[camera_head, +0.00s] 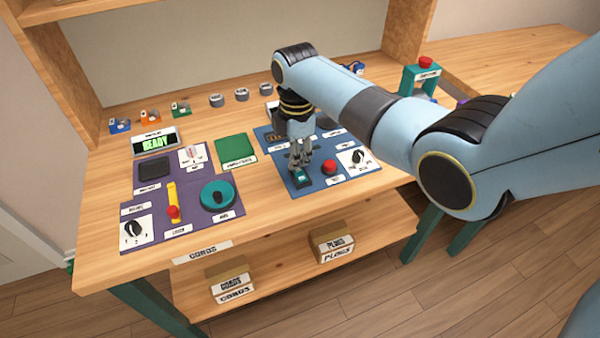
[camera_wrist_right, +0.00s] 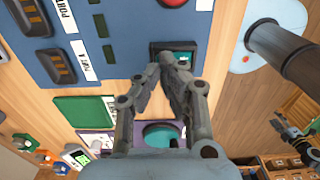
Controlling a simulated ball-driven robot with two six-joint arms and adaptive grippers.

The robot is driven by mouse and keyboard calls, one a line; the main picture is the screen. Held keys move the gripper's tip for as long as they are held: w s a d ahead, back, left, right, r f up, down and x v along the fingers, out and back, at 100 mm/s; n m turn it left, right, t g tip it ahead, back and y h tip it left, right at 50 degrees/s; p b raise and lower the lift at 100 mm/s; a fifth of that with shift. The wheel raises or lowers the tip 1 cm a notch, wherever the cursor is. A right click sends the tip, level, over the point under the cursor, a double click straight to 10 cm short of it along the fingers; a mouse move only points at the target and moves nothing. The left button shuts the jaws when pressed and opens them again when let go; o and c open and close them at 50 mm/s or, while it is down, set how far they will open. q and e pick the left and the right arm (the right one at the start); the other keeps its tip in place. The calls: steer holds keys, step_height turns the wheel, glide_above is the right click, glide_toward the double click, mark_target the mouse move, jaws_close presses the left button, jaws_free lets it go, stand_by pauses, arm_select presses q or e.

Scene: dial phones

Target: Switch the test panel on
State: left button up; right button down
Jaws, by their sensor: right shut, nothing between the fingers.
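A blue panel (camera_head: 346,180) lies on the right part of the bench, with a red button (camera_head: 329,167) and a black knob on a white plate (camera_head: 357,157). My right gripper (camera_head: 300,167) is shut and empty, pointing down over a teal rocker switch (camera_head: 302,178) in a dark frame. In the right wrist view its fingertips (camera_wrist_right: 172,60) are at the switch (camera_wrist_right: 186,56) and partly cover it; I cannot tell if they press it. A purple panel (camera_head: 160,215) lies to the left. A dark jointed part (camera_wrist_right: 294,138), seemingly my left gripper, shows small in the wrist view.
A display (camera_head: 155,141) reads READY in green. The purple panel bears a yellow lever (camera_head: 172,198), a teal dial (camera_head: 217,196) and a black knob (camera_head: 134,229). A green pad (camera_head: 236,149) lies between the panels. Small coloured parts line the back. Boxes stand on the shelf below.

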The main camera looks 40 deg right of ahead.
steer(key=shift+f+b, duration=0.45)
steer(key=shift+f, duration=0.3)
step_height(320, 180, up, 7)
steer(key=p, duration=0.8)
steer(key=shift+r, duration=0.1)
stand_by(0.5)
